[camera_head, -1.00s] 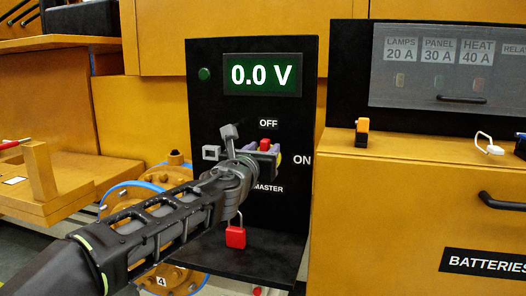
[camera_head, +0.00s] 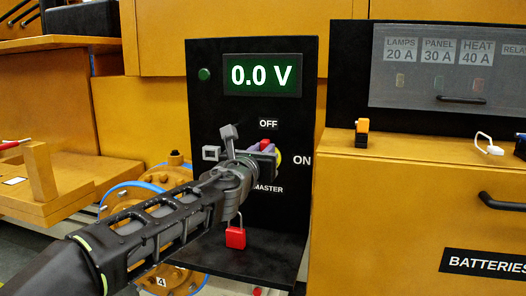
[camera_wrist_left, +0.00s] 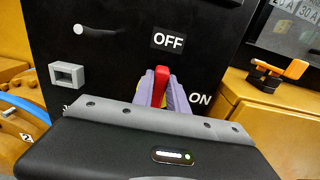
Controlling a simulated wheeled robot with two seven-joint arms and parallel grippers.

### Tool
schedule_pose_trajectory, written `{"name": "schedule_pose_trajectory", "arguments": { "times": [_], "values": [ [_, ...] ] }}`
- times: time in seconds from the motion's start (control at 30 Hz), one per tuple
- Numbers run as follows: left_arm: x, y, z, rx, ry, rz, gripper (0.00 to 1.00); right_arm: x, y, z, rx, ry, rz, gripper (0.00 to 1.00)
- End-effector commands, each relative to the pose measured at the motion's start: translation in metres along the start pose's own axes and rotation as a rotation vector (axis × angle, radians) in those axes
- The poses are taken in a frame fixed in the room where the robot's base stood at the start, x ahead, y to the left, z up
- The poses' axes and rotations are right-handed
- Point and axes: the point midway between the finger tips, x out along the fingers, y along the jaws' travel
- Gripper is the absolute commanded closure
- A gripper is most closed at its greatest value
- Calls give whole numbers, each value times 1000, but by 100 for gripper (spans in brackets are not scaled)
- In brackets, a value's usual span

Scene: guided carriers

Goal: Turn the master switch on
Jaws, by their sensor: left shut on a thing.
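The master switch's red handle (camera_head: 264,145) is on a black panel (camera_head: 212,110) between the labels OFF above and ON at right. It points up towards OFF. A yellow disc (camera_head: 279,158) shows behind it. My left gripper (camera_head: 265,149) is at the switch, its jaws shut on the handle. In the left wrist view the red handle (camera_wrist_left: 160,87) stands upright between the two purple-grey finger pads (camera_wrist_left: 161,95). The handle's lower part is hidden by the gripper body. The voltage display (camera_head: 262,75) reads 0.0 V. My right gripper is not in view.
A red padlock (camera_head: 235,237) hangs below my left gripper. A small grey square bracket (camera_head: 211,153) sticks out of the panel at left. An orange cabinet (camera_head: 400,220) stands at right, with an orange-and-black clip (camera_head: 362,132) on its top.

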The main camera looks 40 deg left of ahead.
Motion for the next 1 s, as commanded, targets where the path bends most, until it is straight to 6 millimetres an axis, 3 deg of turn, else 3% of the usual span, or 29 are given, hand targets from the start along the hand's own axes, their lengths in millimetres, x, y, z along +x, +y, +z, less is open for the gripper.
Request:
{"name": "schedule_pose_trajectory", "arguments": {
  "times": [0.47,1.0],
  "values": [
    [0,4,-2,-120,0,0,100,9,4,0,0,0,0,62],
    [0,17,-8,-575,0,0,100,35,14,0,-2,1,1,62]
  ]
}}
